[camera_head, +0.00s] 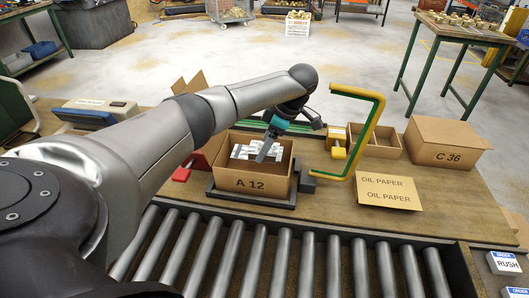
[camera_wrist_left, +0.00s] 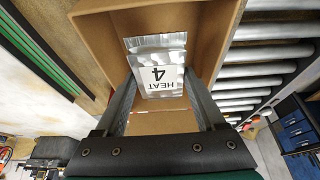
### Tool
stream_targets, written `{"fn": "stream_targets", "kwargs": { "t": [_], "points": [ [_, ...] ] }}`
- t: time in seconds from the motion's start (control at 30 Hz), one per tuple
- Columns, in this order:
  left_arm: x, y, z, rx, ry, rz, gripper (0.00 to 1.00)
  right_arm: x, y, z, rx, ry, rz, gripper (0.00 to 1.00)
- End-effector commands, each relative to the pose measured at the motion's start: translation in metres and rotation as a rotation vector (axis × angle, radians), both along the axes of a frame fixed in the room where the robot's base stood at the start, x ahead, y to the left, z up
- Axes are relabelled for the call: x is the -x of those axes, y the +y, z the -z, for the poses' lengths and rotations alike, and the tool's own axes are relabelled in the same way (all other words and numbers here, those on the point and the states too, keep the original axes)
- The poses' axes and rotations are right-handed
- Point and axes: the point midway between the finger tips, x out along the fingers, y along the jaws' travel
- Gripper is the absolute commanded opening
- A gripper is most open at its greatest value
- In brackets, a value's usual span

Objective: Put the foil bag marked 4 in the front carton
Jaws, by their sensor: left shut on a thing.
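The front carton marked A 12 (camera_head: 233,183) stands open on a dark tray at the bench's front edge. My left gripper (camera_head: 263,156) reaches down into its opening. In the left wrist view, the silver foil bag with a white label reading HEAT 4 (camera_wrist_left: 160,82) is between the fingers of my left gripper (camera_wrist_left: 162,90), which is shut on it. The bag is inside the walls of the carton (camera_wrist_left: 218,35). Whether it touches the bottom is hard to tell. In the head view, silver-white packing shows in the carton, partly hidden by the gripper. My right gripper is not in view.
A yellow and green bent frame (camera_head: 374,125) rises right of the carton. Behind it are a small open box (camera_head: 388,153) and a closed carton C 36 (camera_head: 440,140). An OIL PAPER sheet (camera_head: 388,194) lies at right. A roller conveyor (camera_head: 305,255) runs in front.

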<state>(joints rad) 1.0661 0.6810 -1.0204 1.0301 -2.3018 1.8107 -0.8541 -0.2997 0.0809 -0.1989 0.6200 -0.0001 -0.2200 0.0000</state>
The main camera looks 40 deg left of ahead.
Motion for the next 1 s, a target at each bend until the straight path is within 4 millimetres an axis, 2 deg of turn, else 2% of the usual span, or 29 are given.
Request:
{"fn": "stream_targets", "kwargs": {
  "t": [0.03, 0.13, 0.4, 0.87, 0.9, 1.0],
  "points": [
    [0.001, -0.001, 0.011, 0.001, 0.004, -0.001, 0.0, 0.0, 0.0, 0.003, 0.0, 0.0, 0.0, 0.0],
    [0.001, 0.0, 0.021, 0.001, 0.002, -0.001, 0.0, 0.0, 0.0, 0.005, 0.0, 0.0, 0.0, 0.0],
    [0.0, 0.0, 0.022, 0.0, 0.0, -0.001, 0.0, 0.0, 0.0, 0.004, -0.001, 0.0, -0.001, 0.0],
    [0.0, 0.0, 0.033, 0.0, 0.0, -0.001, 0.0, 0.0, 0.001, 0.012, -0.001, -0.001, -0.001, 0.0],
    [0.0, 0.0, 0.033, 0.0, 0.0, -0.001, 0.73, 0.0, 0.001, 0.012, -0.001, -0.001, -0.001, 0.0],
    [0.0, 0.0, 0.033, 0.0, 0.0, -0.001, 0.84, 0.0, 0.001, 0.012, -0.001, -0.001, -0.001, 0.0]
  ]
}}
